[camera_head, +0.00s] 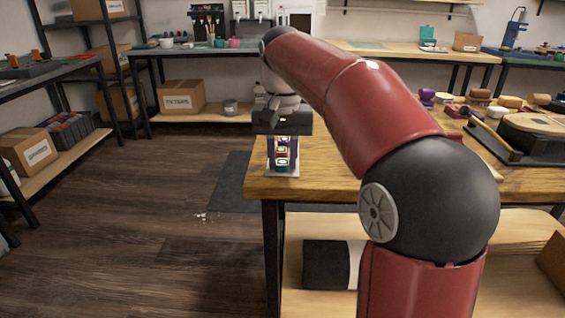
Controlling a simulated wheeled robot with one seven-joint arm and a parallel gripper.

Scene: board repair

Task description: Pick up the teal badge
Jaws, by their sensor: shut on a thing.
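A teal badge (282,168) shows small at the front of a little stack or row of coloured pieces, near the left end of the wooden workbench. A reddish piece and an orange piece show just behind or above it. They sit between dark purplish upright sides, over a pale base (283,175) on the bench. My gripper (283,145) points down right over these pieces, with its dark body above them. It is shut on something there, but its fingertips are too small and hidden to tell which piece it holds.
The wooden workbench (330,185) has bare top around the pieces, with its left edge close by. A black tray (520,150) and several coloured items lie farther right. My red arm hides the bench's middle. Shelves with a cardboard box (181,96) stand behind; the floor at left is open.

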